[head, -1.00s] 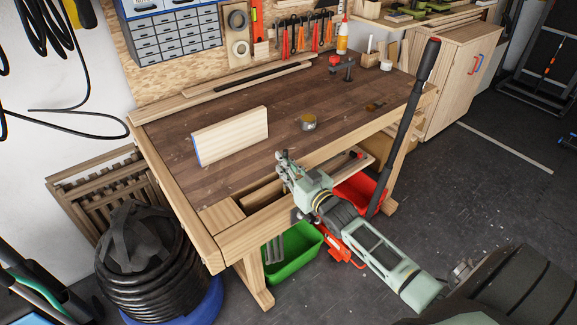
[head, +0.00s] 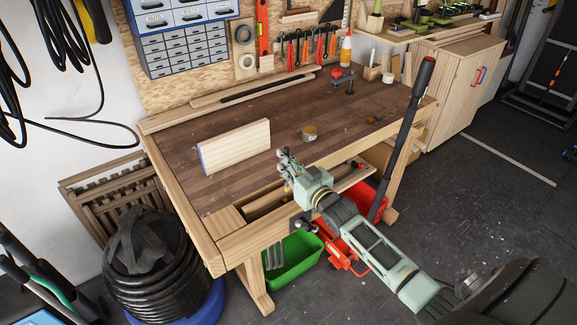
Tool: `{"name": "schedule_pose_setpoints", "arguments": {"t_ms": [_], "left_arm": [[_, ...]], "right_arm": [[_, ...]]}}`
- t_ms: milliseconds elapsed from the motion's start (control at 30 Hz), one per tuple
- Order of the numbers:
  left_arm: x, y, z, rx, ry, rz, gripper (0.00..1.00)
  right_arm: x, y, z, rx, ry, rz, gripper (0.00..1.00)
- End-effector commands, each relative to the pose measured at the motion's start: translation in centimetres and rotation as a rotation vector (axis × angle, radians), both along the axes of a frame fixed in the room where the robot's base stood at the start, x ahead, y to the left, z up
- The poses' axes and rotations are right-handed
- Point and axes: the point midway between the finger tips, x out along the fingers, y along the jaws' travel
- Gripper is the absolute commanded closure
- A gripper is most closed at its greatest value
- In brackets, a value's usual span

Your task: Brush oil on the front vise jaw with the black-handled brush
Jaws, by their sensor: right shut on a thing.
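My right gripper (head: 287,160) is over the front edge of the bench, above the long gap there. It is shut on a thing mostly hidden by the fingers. A small tan tip (head: 287,188) shows just below it and looks like brush bristles; no black handle can be made out. The front vise jaw seems to be the wooden beam (head: 262,238) along the bench front, partly behind my right arm. I cannot tell whether the tip touches it. A small open tin (head: 309,133) stands on the bench top behind the gripper. My left gripper is not in view.
A pale board (head: 235,147) stands on edge on the bench top (head: 345,110), left of the tin. A small brown item (head: 375,119) lies to the right. A red clamp-like tool (head: 343,80) stands farther back. A green bin (head: 292,262) is below the bench.

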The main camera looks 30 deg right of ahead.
Motion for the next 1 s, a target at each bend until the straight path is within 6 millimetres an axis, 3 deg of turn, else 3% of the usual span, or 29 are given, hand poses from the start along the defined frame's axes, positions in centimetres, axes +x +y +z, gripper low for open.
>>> {"name": "schedule_pose_setpoints", "arguments": {"t_ms": [233, 1000], "left_arm": [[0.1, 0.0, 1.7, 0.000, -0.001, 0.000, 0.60], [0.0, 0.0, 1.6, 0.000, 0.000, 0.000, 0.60]], "right_arm": [[0.6, 0.0, 2.2, 0.000, 0.000, -0.001, 1.00], [0.6, 0.0, 2.2, 0.000, 0.000, -0.001, 1.00]]}}
